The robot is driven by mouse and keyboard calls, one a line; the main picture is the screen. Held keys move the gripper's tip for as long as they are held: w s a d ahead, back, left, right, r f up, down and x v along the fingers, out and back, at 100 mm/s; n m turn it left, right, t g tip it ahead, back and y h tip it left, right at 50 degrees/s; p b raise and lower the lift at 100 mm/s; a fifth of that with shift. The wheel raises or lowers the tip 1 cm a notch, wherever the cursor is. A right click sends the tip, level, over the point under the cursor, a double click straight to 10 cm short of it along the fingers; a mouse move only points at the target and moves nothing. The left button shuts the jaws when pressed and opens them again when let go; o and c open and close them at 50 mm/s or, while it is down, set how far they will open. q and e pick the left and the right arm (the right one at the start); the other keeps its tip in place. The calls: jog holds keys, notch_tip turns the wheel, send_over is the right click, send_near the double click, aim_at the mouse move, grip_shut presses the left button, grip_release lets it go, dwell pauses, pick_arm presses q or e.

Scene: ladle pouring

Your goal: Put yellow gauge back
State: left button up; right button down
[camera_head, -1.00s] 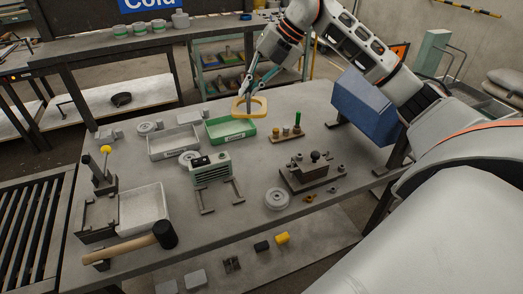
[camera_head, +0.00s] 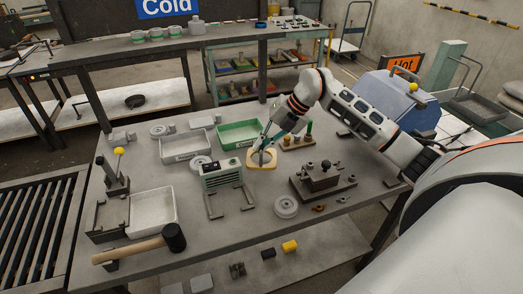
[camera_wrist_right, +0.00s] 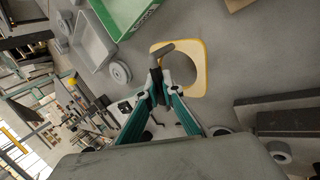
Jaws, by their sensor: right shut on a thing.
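The yellow gauge (camera_head: 262,167) is a flat, rounded square ring with a round hole. In the head view it is just right of the green-grey box with a dark top (camera_head: 222,177). My right gripper (camera_head: 265,146) is shut on the gauge's grey handle. The ring also shows in the right wrist view (camera_wrist_right: 203,72), flat over the grey table, with the handle running from it to the fingertips (camera_wrist_right: 160,78). I cannot tell whether the ring touches the table. My left gripper is not in view.
A green tray (camera_head: 240,143) and a grey tray (camera_head: 163,151) lie behind the gauge. A wooden stand with pegs (camera_head: 297,147) and a dark clamp block (camera_head: 322,185) are to its right. A round grey disc (camera_head: 286,207) is in front. A mallet (camera_head: 173,238) lies front left.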

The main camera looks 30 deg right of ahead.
jog(key=shift+f, duration=1.1)
jog(key=shift+f, duration=0.15)
jog(key=c, duration=2.2)
grip_release()
jog(key=shift+r, duration=0.2)
jog(key=b+v, duration=0.1)
jog(key=v, duration=1.1)
